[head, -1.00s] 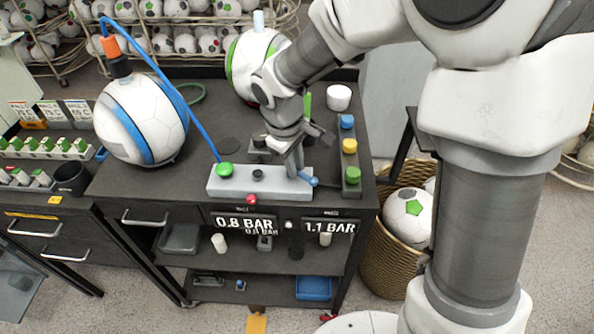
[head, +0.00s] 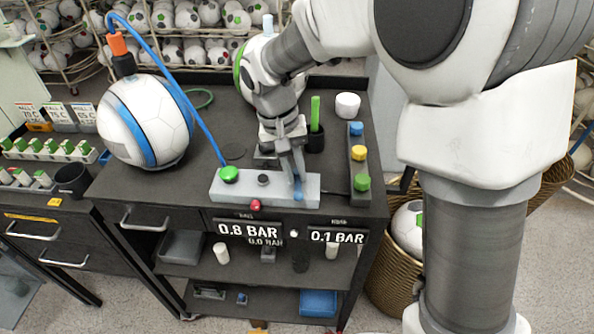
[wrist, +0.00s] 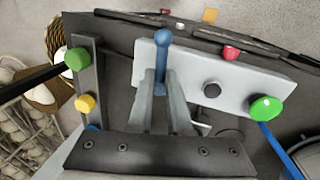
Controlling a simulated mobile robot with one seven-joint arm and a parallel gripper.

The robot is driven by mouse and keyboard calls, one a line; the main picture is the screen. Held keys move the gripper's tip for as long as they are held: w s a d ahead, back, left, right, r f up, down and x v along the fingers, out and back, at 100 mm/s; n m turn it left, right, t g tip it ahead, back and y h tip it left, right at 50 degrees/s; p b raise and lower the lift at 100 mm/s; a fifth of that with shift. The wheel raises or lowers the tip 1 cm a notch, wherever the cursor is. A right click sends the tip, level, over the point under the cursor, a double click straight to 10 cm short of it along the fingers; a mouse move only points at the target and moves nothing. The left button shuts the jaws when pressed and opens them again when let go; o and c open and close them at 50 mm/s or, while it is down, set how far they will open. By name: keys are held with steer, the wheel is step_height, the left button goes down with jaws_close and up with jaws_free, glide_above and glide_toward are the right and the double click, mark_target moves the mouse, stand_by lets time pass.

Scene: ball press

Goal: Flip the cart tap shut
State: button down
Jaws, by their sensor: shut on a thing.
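The cart tap is a blue lever (head: 298,190) at the right end of a pale grey block (head: 240,188) on the cart top. My gripper (head: 292,165) reaches down over that end and is shut on the lever. In the wrist view the lever (wrist: 162,60) stands between my two fingers (wrist: 160,92), and its round knob sticks out past them toward the cart's front edge. The block also carries a green knob (head: 229,174), a black knob (head: 263,180) and a red knob (head: 255,205). The front displays (head: 337,237) read 0.8 BAR, 0.0 BAR and 0.1 BAR.
A white and blue ball (head: 146,120) with a blue hose stands on the left of the cart. A strip with blue, yellow and green knobs (head: 359,153) lies right of the block. A wicker basket (head: 385,275) stands right.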

steer(key=shift+a+m, duration=0.1)
steer(key=shift+m, duration=0.5)
steer(key=c, duration=0.8)
jaws_free()
steer(key=shift+c, duration=0.2)
steer(key=a+r+p, duration=0.1)
steer(key=a+r, duration=0.2)
steer(key=r, duration=1.4)
steer(key=shift+w+a, duration=0.15)
steer(key=shift+a, duration=0.05)
steer(key=shift+r, duration=0.1)
